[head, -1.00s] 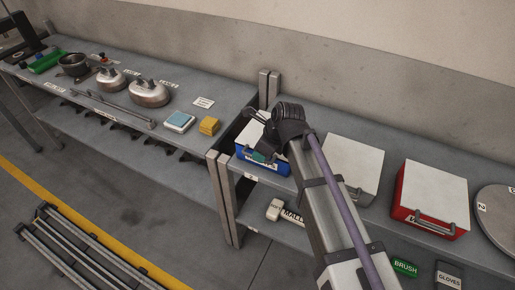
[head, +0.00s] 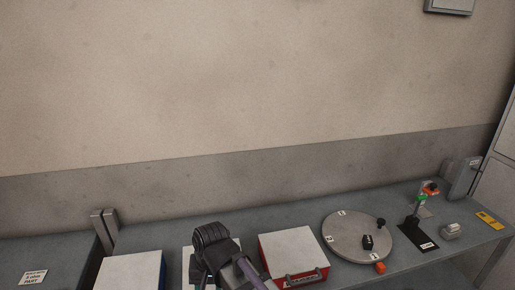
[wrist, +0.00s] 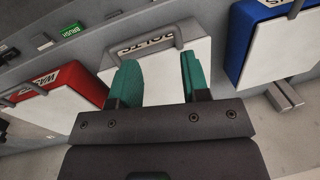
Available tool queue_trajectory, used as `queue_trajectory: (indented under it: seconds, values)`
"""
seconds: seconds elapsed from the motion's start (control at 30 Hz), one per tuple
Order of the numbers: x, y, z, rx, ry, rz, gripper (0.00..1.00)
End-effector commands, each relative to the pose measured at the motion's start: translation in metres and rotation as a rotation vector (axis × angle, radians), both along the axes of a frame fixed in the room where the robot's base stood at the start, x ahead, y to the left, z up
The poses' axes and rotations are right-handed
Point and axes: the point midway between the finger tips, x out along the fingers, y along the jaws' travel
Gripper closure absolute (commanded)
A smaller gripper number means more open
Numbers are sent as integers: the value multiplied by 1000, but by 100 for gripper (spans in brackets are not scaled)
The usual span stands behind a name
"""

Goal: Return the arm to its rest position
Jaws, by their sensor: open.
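My gripper (wrist: 157,66) shows two green fingers standing well apart, open, with nothing between them. In the wrist view it is above a grey box (wrist: 201,50) with a white lid and a handle, labelled BOLTS upside down. I cannot tell how far above the lid the fingers are. In the head view my dark wrist covers part of this grey box, and my fingers are hidden.
A blue box (head: 130,272) stands left of the grey one and a red box (head: 293,254) right of it. Farther right are a round grey disc (head: 345,229) with a black knob and a small stand (head: 420,207). A wall rises behind the bench.

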Motion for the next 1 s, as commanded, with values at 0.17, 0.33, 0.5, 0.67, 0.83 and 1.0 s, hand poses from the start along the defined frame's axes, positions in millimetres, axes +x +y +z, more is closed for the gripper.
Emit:
queue_trajectory:
  seconds: [0.17, 0.33, 0.5, 0.67, 0.83, 1.0]
  values:
    - [15, -181, -1, -104, -28, 119, 58]
    - [9, -295, -2, -138, -11, -102, 58]
    - [13, -328, -2, -136, -6, -184, 58]
    - [13, -327, -2, -136, -7, -183, 58]
    - [13, -327, -2, -136, -7, -183, 58]
    - [13, -326, -2, -135, -7, -182, 58]
